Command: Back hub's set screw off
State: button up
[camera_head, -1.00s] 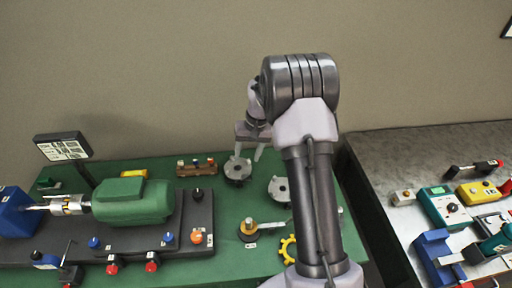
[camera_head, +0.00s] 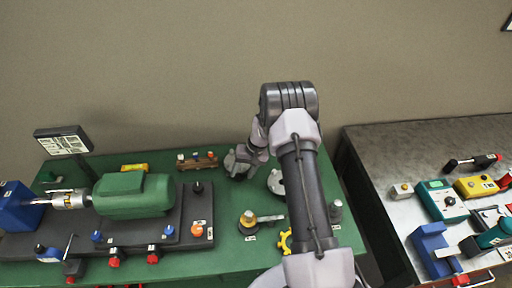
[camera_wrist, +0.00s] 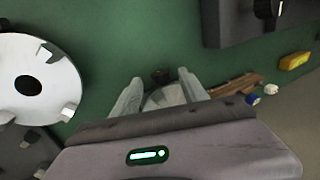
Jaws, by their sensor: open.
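Two grey hub-like discs stand on the green bench. The rear one (camera_head: 231,164) is partly covered by my gripper (camera_head: 246,166), and the other (camera_head: 275,182) is nearer, partly behind my arm. In the wrist view, my gripper (camera_wrist: 160,90) is open, with a grey rounded part of the rear disc (camera_wrist: 163,98) showing between its fingers. A small dark round piece (camera_wrist: 161,75) shows just beyond it; I cannot tell whether it is the set screw. Contact is unclear. The other disc (camera_wrist: 52,75), with a dark centre hole and lugs, lies at left.
A green motor (camera_head: 135,196) with a shaft coupling (camera_head: 72,200) is on a dark base at left. A yellow block (camera_head: 134,168) lies further left. A second table (camera_head: 405,160) is at right.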

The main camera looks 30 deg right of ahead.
jog(key=p+v, duration=0.2)
jog(key=v, duration=1.3)
jog(key=shift+a+r, duration=0.2)
jog(key=shift+r, duration=0.05)
jog(key=s+a+r+t+h+b, duration=0.1)
jog(key=s+a+r+b, duration=0.2)
jog(key=s+a+r, duration=0.35)
jog(key=s+a+r+t+h+b, duration=0.1)
jog(key=s+a+r+b, duration=0.3)
jog(key=a+r, duration=0.5)
jog(key=s+a+t+b, duration=0.1)
jog(key=s+a+b, duration=0.1)
jog(key=s, duration=0.7)
jog(key=s+a+t+b, duration=0.1)
jog(key=s+a, duration=0.3)
jog(key=s, duration=0.4)
jog(key=shift+s+f+b, duration=0.4)
jog(key=shift+f+b, duration=0.1)
jog(key=shift+b, duration=0.05)
